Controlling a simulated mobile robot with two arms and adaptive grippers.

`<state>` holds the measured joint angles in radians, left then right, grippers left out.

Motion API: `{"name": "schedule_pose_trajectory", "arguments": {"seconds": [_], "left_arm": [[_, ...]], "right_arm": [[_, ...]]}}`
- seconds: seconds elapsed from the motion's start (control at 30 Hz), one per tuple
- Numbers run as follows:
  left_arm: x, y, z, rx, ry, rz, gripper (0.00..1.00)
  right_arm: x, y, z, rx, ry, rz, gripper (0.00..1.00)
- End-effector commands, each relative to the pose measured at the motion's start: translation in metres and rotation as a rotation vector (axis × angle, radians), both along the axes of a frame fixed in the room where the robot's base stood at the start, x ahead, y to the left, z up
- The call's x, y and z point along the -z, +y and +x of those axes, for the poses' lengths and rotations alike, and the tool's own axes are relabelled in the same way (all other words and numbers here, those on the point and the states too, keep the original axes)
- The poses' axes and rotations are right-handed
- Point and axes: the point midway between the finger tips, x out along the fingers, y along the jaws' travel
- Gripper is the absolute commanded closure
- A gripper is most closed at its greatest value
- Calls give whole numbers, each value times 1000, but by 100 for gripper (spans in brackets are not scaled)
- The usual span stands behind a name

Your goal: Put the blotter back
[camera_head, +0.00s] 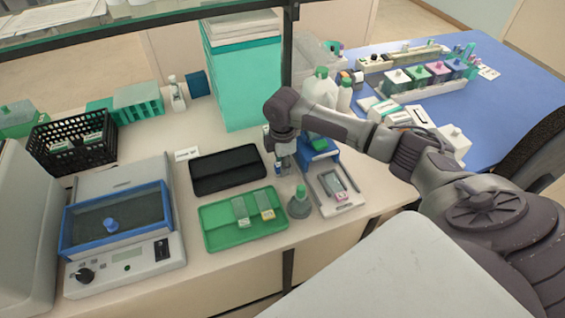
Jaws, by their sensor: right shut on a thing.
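My right gripper (282,158) points down over the table between the black tray and the blue block. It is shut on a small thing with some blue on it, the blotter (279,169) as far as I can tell. The fingers hide most of it, and I cannot tell whether it touches the table. A blue block (322,155) with a green part on top stands just right of the gripper, partly behind my arm. My left gripper is out of view.
A black tray (228,169) lies left of the gripper. A green tray (222,238) with two slides lies in front. A green-capped flask (299,204) and a grey slide plate (330,203) stand close by. A blue-framed device (115,220) is at left.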

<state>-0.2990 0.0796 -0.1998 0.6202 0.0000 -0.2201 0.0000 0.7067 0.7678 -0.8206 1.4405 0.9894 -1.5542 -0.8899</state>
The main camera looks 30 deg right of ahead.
Motion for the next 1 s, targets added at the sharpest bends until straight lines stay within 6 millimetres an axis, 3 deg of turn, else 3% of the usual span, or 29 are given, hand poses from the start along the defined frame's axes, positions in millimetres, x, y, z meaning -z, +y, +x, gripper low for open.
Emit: {"name": "schedule_pose_trajectory", "arguments": {"seconds": [0.23, 0.27, 0.4, 0.77, 1.0], "left_arm": [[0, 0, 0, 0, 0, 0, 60], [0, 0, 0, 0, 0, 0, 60], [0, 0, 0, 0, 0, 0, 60], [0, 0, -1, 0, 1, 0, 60], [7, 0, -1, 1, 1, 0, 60]], "right_arm": [[3, 0, 0, 1, 0, 0, 99], [3, 0, 0, 1, 0, -1, 72], [3, 0, 0, 1, 0, -1, 49], [-1, 0, 0, 1, -2, 0, 49], [-39, -1, 1, 1, -5, 0, 49]]}}
